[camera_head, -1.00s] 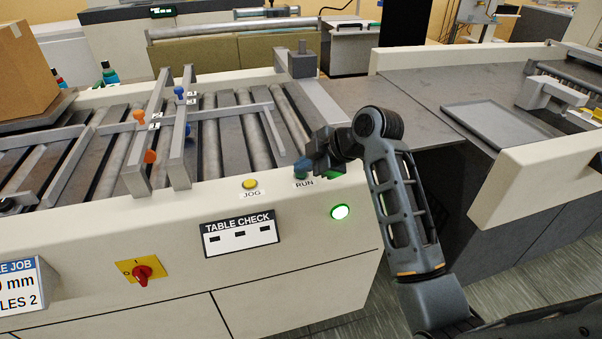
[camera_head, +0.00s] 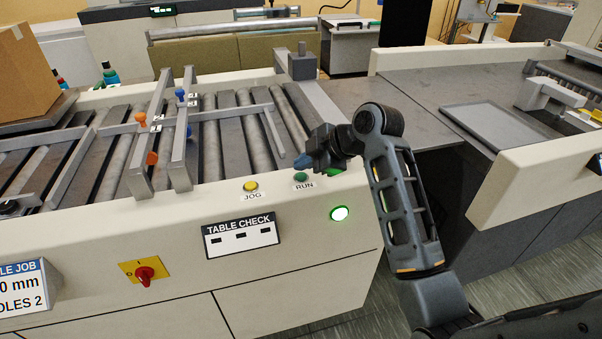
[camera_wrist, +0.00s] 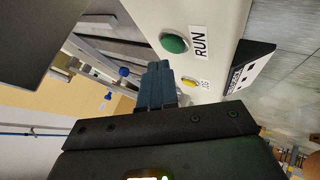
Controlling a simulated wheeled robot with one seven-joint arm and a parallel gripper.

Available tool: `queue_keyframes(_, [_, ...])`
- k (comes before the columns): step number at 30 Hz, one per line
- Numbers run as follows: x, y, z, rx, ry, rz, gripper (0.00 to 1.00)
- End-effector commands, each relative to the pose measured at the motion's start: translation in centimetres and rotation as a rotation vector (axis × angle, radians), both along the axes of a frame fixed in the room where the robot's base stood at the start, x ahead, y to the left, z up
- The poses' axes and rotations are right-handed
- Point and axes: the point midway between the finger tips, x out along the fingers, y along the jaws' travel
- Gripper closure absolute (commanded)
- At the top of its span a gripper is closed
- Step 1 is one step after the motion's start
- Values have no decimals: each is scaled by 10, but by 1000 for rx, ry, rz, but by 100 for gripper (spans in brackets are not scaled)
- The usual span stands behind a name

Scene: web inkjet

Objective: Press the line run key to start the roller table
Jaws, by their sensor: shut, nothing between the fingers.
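The green RUN key (camera_head: 300,177) sits on the cream front ledge of the roller table (camera_head: 190,200), above its RUN label. It also shows in the wrist view as a green round button (camera_wrist: 174,43), uncovered. My gripper (camera_head: 302,162) is shut and empty, its blue fingertips just above and behind the key in the head view, apart from it. The fingertips also show in the wrist view (camera_wrist: 156,80). The yellow JOG key (camera_head: 250,186) is to the left of RUN. A green lamp (camera_head: 340,213) on the front panel is lit.
A red rotary switch (camera_head: 145,273) on a yellow plate and a TABLE CHECK panel (camera_head: 240,236) are on the front face. Metal guide bars (camera_head: 182,150) with orange and blue knobs stand over the rollers. A cardboard box (camera_head: 25,70) is at the far left.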

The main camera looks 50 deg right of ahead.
Motion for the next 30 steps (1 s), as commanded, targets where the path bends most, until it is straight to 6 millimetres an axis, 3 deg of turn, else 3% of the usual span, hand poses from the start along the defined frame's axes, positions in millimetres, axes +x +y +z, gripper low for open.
queue_keyframes(8, [0, 0, 7, -1, -1, 0, 100])
queue_keyframes(22, [0, 0, 49, -1, 0, 1, 100])
queue_keyframes(30, [0, 0, 50, -1, 0, 1, 100])
